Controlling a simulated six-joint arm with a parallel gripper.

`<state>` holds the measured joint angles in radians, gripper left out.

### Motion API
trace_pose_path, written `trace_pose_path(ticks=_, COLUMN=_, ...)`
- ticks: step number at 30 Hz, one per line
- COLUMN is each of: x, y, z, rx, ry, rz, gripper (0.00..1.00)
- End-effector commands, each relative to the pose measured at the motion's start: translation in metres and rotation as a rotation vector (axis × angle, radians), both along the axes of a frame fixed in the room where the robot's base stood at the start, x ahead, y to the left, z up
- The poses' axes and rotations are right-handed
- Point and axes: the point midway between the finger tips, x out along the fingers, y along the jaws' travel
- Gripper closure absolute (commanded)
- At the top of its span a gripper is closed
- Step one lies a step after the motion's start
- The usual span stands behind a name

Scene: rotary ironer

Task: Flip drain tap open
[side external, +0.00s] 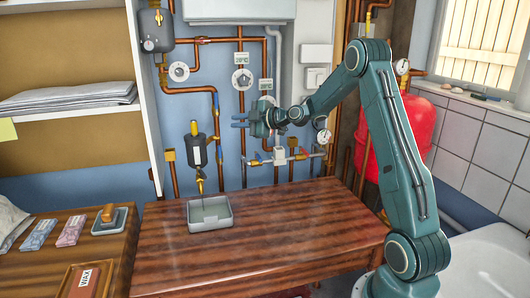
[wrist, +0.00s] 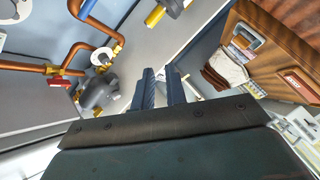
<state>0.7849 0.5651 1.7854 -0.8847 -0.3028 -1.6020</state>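A dark cylindrical vessel (side external: 195,151) hangs on the pipework at the back wall. Brass fittings, which look like the drain tap (side external: 200,181), sit at its lower end above a grey tray (side external: 210,214); the tap's lever position is too small to tell. My gripper (side external: 238,121) is in the air to the right of the vessel, its fingers pointing left and apart from it. In the wrist view my gripper (wrist: 160,88) shows two dark fingers with a gap between them and nothing held.
Copper pipes, a round dial (side external: 242,79) and a valve manifold (side external: 280,156) with a red lever stand close around my gripper. A red tank (side external: 415,133) is at the right. The wooden table (side external: 270,225) is clear apart from the tray. A WAX box (side external: 84,280) lies at the left.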

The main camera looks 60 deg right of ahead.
Motion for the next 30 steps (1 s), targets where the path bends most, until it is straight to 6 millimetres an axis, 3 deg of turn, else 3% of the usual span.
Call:
trace_pose_path(ticks=5, x=0.000, y=-0.001, z=-0.005, rx=0.066, ry=0.012, rz=-0.013, gripper=1.00)
trace_pose_path(ticks=11, x=0.001, y=-0.003, z=-0.017, rx=0.265, ry=0.047, rz=-0.055, gripper=1.00)
trace_pose_path(ticks=30, x=0.001, y=-0.008, z=-0.074, rx=1.179, ry=0.210, rz=-0.296, gripper=1.00)
